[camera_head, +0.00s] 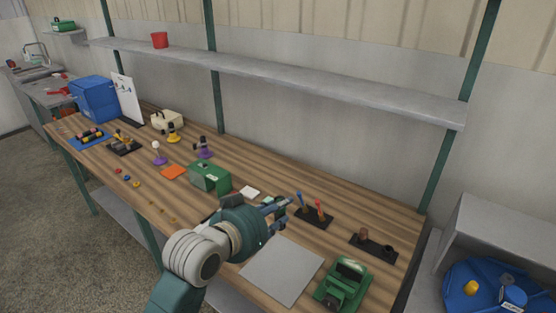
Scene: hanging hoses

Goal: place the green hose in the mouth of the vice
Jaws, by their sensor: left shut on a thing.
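My left gripper (283,210) reaches in over the front half of the wooden bench, its blue-grey fingers pointing right. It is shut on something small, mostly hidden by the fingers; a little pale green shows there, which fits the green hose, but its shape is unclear. A green machine with a dark top part (343,284), which looks like the vice, stands at the bench's near right, to the right of and nearer than the gripper. Its mouth is not clearly seen. My right gripper is not in view.
A grey plate (283,270) lies on the bench between my arm and the green machine. Black holders with red and blue-handled tools (314,214) and dark cups (373,247) stand behind. A green box (209,177) is left of the gripper. A shelf (290,75) spans above.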

